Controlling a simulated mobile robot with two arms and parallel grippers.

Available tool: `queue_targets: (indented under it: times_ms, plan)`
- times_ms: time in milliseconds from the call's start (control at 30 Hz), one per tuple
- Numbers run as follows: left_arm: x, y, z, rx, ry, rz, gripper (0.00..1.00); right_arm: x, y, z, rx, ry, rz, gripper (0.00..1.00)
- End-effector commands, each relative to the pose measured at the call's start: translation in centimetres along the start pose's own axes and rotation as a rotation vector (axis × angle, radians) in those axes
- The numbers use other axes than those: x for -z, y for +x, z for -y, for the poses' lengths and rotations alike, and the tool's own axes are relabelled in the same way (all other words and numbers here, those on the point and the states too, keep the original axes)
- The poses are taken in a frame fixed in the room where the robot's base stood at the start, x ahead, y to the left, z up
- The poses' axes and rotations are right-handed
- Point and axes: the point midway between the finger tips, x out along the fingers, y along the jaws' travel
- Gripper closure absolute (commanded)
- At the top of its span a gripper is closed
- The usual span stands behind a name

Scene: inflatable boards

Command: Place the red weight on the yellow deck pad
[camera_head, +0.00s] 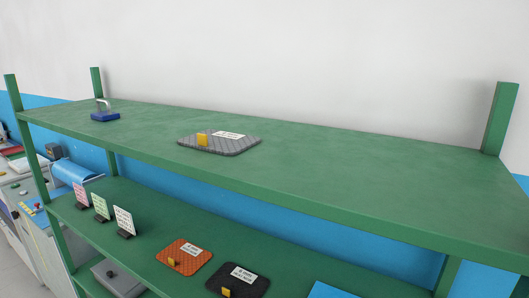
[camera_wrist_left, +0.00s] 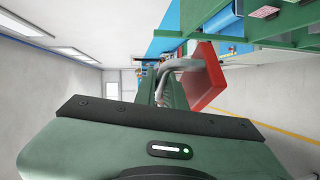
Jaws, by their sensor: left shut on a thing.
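The red weight (camera_wrist_left: 208,80) shows in the left wrist view as a red block with a grey metal handle. My left gripper (camera_wrist_left: 168,84) is shut on its handle and holds it in the air beside green shelving. The weight appears turned on its side in this tilted view. Neither gripper nor the red weight shows in the head view. I see no clearly yellow deck pad. A grey pad (camera_head: 225,145) with a yellow block and white label lies on the top shelf. An orange pad (camera_head: 182,250) lies on the lower shelf.
A blue weight (camera_head: 105,116) with a grey handle stands at the top shelf's left end. The green top shelf (camera_head: 370,175) is clear to the right. A black pad (camera_head: 250,273), part of a blue pad (camera_head: 328,291) and several sign cards (camera_head: 101,207) occupy the lower shelf.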

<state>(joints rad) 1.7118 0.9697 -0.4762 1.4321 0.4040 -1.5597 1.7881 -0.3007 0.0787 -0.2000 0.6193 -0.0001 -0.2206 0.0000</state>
Motion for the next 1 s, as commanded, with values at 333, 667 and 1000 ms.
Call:
queue_targets:
  times_ms: [333,667,1000]
  plan:
    - [-4.6,3.1,4.5,0.000,0.004,0.007,1.00,0.1,0.0,0.0,0.000,0.000,-0.002,0.66]
    - [-12.7,6.1,15.0,-0.006,0.019,0.088,1.00,0.1,0.0,0.0,0.000,0.000,-0.002,0.66]
    - [-20.4,4.2,28.6,-0.025,0.050,0.281,1.00,0.1,0.0,-0.1,-0.001,0.000,-0.003,0.66]
